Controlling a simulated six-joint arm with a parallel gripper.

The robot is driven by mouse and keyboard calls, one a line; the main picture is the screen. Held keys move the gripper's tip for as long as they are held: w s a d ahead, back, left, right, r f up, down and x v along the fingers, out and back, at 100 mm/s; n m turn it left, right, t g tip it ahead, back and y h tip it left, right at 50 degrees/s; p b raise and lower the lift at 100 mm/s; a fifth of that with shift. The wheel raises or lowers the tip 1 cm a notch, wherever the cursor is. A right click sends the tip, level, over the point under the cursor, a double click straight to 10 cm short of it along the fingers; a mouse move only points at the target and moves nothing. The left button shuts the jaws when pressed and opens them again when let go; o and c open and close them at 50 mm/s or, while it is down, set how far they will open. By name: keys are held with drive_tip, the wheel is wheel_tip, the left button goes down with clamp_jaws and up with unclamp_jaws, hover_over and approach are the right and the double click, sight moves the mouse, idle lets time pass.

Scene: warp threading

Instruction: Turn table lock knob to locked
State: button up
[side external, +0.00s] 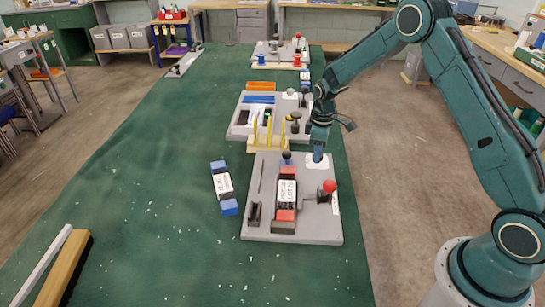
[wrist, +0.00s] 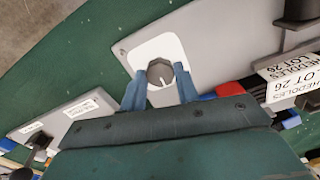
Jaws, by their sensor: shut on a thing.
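The lock knob (wrist: 160,70) is dark grey and faceted, with a light pointer line on top. It sits on a white plate (wrist: 147,50) at the edge of a grey board (wrist: 205,35). My gripper (wrist: 159,88) has its blue fingers on either side of the knob, shut on it. In the side external view, my gripper (side external: 318,153) points down at the far right corner of the near grey board (side external: 262,229). The knob is not clearly visible there. I cannot read any locked or unlocked marks.
The near board carries a red-ended block labelled LOT 26 (side external: 287,190) and a red ball lever (side external: 329,186). A blue-ended block (side external: 223,188) lies left of it on the green table (side external: 150,215). Another board with yellow posts (side external: 268,128) stands behind.

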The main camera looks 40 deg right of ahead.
drive_tip(key=m, duration=0.4)
drive_tip(key=shift+m, duration=0.3)
drive_tip(key=m, duration=0.4)
drive_tip(key=shift+m, duration=0.3)
drive_tip(key=m, duration=0.4)
drive_tip(key=shift+m, duration=2.2)
drive_tip(key=o, duration=1)
drive_tip(key=shift+r, duration=0.15)
